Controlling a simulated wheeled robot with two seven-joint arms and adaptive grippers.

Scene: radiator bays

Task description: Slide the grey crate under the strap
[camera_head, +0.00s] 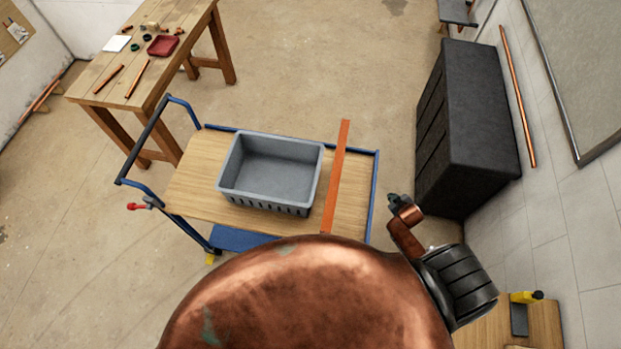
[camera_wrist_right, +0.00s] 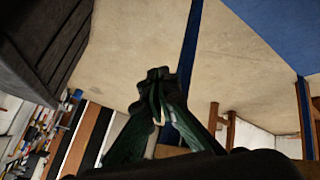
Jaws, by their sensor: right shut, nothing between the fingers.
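The grey crate (camera_head: 270,198), open and empty, sits upright on the wooden deck of a blue-framed trolley (camera_head: 190,190) in the head view. The orange strap (camera_head: 338,175) runs across the deck just right of the crate. The crate is beside the strap, with a narrow gap between them in the picture. My right gripper (camera_head: 398,202) is off the trolley's right edge, apart from crate and strap. In the right wrist view its fingers (camera_wrist_right: 158,95) meet, shut and empty. My left gripper is not in view.
A black cabinet (camera_head: 472,125) stands by the right wall, close beyond my right gripper. A wooden table (camera_head: 150,50) with small parts and a red tray (camera_head: 162,46) is at the upper left. The floor behind the trolley is clear. A yellow bottle (camera_head: 522,297) stands at lower right.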

